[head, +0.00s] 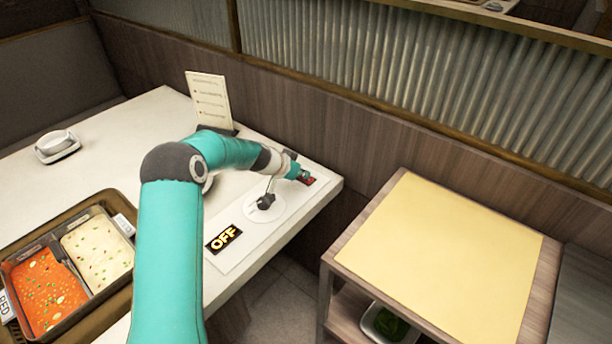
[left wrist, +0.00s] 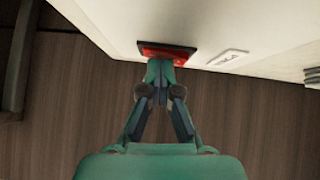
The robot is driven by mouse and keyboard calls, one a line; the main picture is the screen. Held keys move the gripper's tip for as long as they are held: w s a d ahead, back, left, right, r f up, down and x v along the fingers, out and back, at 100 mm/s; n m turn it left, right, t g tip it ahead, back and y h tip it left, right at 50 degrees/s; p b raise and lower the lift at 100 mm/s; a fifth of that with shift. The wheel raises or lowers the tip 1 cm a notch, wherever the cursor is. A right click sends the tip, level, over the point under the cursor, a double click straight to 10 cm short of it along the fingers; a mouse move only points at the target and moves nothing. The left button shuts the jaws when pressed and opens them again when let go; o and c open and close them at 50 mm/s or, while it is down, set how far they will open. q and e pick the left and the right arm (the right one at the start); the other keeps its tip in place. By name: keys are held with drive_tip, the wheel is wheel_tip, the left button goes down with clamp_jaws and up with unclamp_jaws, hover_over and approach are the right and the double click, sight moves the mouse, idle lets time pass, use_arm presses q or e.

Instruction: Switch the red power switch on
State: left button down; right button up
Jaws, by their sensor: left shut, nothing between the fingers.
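The red power switch (head: 310,181) sits near the right end of the white table, by the wall; my left gripper partly covers it in the head view. It also shows as a red block on a dark plate (left wrist: 180,50) in the left wrist view. My left gripper (head: 299,174) is shut and empty, with its fingertips (left wrist: 160,68) right at the switch. I cannot tell whether they press on it. My right gripper is not in view.
A black-knobbed lever on a white disc (head: 265,211) stands beside my left wrist. A menu card (head: 208,98) stands behind my arm. A tray with red sauce (head: 45,290) and cream sauce (head: 97,250) is at the left. A side table (head: 440,255) stands right across a gap.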

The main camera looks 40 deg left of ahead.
sight(304, 183)
use_arm(q)
drive_tip(key=shift+a+r, duration=0.15)
drive_tip(key=shift+r+p, duration=0.4)
drive_tip(key=shift+r, duration=0.15)
drive_tip(key=r, duration=0.1)
drive_tip(key=r+p, duration=0.1)
drive_tip(key=r, duration=0.1)
drive_tip(key=shift+d+p, duration=0.25)
drive_tip(key=shift+p, duration=0.05)
drive_tip(key=d+b+v, duration=0.1)
drive_tip(key=b+v, duration=0.1)
drive_tip(key=v, duration=0.7)
drive_tip(key=shift+s, duration=0.45)
drive_tip(key=shift+d+r, duration=0.1)
drive_tip(key=shift+d, duration=0.1)
